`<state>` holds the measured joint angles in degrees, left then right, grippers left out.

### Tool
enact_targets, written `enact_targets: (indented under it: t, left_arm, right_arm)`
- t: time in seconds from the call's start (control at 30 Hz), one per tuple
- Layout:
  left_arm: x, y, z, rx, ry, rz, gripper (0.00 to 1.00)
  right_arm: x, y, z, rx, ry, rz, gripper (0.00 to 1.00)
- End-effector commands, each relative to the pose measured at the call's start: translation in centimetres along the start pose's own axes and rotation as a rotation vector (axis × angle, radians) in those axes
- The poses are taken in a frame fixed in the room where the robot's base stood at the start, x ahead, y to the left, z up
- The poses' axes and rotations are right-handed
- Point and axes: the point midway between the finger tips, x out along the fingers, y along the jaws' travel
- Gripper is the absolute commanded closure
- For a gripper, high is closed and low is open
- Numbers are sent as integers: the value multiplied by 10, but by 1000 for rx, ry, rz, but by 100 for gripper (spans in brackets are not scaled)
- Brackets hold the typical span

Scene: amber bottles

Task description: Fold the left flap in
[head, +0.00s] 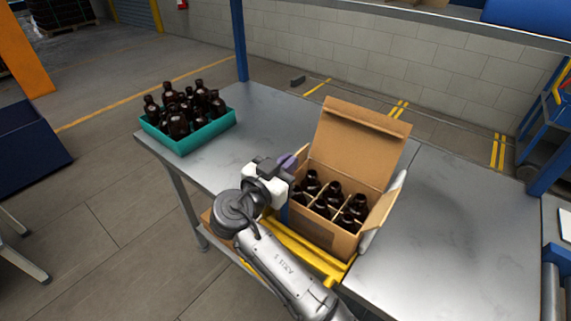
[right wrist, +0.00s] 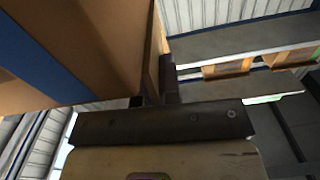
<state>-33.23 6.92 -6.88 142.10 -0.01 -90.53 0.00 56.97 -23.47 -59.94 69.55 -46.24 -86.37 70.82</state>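The open cardboard box (head: 325,237) stands on the metal table and holds several amber bottles (head: 334,189) between dividers. Its back lid (head: 361,143) stands up and its right flap (head: 382,212) angles up and outward. The left flap is largely hidden behind my right gripper in the head view. My right gripper (head: 287,162) is at the box's left side, with its fingers close to the cardboard. In the right wrist view its two dark fingers (right wrist: 157,92) stand close together at a cardboard edge (right wrist: 153,55); I cannot tell whether they grip it. My left gripper is not seen.
A teal tray (head: 211,135) with several amber bottles stands at the table's back left. Yellow bars (head: 305,252) lie along the box's front. A pale grey shape behind the right flap is unclear. The table (head: 445,245) is clear to the right.

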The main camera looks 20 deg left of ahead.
Motion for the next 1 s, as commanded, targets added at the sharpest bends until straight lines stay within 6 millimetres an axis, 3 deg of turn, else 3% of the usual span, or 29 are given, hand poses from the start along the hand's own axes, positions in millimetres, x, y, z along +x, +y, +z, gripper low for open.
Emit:
enact_targets:
  t: [0.53,0.6,0.8,1.0]
  left_arm:
    - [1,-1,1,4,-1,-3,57]
    - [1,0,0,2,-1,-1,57]
    - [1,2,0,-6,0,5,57]
    - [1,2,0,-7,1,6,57]
  right_arm:
    - [0,1,0,25,1,0,100]
    - [0,1,0,25,1,0,90]
    - [0,1,0,25,1,0,70]
    - [0,1,0,25,0,0,69]
